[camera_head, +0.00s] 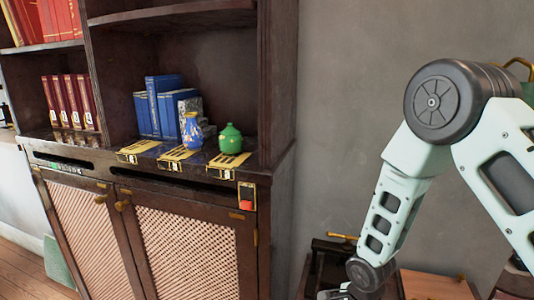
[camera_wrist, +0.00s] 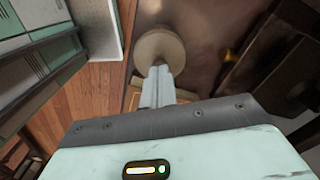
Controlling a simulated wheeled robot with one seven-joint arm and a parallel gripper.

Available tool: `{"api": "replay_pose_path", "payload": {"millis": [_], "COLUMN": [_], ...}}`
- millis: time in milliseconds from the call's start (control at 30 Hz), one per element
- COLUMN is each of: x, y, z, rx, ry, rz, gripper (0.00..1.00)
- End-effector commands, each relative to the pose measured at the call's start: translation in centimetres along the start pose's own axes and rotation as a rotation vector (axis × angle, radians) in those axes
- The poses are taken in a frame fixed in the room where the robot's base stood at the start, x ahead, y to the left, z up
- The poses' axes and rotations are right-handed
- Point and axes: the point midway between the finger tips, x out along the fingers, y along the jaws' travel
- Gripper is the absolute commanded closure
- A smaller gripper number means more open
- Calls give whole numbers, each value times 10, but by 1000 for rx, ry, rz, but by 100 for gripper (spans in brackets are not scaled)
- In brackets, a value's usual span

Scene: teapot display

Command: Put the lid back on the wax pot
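In the wrist view, my gripper (camera_wrist: 160,72) has its fingers close together. A pale beige round disc (camera_wrist: 160,46), which looks like a lid, sits at the fingertips and appears held there; the exact contact is hard to see. In the head view, my gripper is almost wholly cut off at the bottom edge, and the disc does not show. No pot is clearly recognisable as the wax pot. A green lidded pot (camera_head: 231,139) and a blue patterned jar (camera_head: 192,131) stand on the cabinet ledge.
The dark cabinet (camera_head: 275,190) holds blue books (camera_head: 160,105) and red books (camera_head: 70,100). Yellow labels (camera_head: 177,154) lie along its ledge. A low wooden surface (camera_head: 435,286) with a dark box-like thing (camera_head: 325,265) is at the bottom right. Wooden floor (camera_wrist: 105,70) shows below my wrist.

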Motion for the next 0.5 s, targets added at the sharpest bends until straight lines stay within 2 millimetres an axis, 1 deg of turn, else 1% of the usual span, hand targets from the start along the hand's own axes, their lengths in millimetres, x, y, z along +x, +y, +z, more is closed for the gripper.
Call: {"api": "replay_pose_path", "payload": {"millis": [167,500], "x": [-1,-22], "y": [0,0], "z": [0,0], "rx": [0,0], "ry": [0,0], "rz": [1,1], "gripper": [100,100]}}
